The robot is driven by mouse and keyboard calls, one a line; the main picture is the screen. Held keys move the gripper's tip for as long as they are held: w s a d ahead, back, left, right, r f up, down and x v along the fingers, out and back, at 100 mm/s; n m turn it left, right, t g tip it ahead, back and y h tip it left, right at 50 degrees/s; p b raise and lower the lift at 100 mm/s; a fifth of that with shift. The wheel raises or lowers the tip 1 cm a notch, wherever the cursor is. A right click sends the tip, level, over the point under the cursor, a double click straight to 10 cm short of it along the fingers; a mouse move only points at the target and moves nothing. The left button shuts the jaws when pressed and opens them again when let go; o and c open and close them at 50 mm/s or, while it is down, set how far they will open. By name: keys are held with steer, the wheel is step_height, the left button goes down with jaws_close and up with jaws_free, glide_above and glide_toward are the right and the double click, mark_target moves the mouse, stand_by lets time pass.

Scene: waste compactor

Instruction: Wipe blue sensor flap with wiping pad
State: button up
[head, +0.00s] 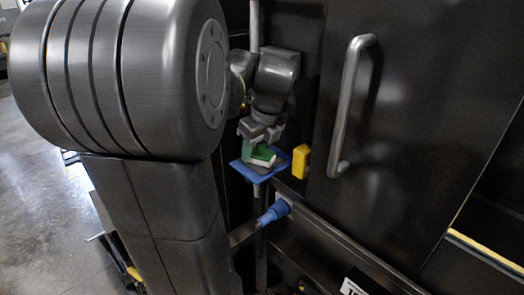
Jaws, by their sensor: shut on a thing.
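The blue sensor flap (283,161) is a flat blue plate in the middle of the head view, in front of the dark machine. My gripper (258,145) is just above it and shut on the wiping pad (263,155), which looks green and whitish. The pad appears over the flap's upper face. I cannot tell whether it touches. The gripper and pad hide part of the flap.
A yellow block (301,161) stands close to the right of the flap. A blue connector (274,211) sticks out below it. A metal door handle (351,105) is to the right on a dark panel. Floor (40,190) shows at left.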

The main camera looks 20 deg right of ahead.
mark_target(266, 158)
steer(key=shift+w+a, duration=0.25)
steer(key=shift+w, duration=0.4)
steer(key=shift+w+a, duration=0.25)
steer(key=shift+w, duration=0.35)
steer(key=shift+w+a, duration=0.25)
steer(key=shift+w, duration=0.4)
steer(key=shift+s+f, duration=0.1)
steer(key=shift+f, duration=0.05)
steer(key=shift+s, duration=0.1)
steer(key=shift+s+d, duration=0.3)
steer(key=shift+s, duration=0.35)
steer(key=shift+s+d, duration=0.25)
steer(key=shift+s, duration=0.35)
steer(key=shift+s+d+r, duration=0.1)
steer(key=shift+s+d, duration=0.25)
steer(key=shift+s, duration=0.45)
steer(key=shift+s+d+r, duration=0.1)
steer(key=shift+s+d, duration=0.2)
steer(key=shift+s, duration=0.45)
steer(key=shift+s+d, duration=0.35)
steer(key=shift+s, duration=0.45)
steer(key=shift+r, duration=3.05)
steer(key=shift+r, duration=0.1)
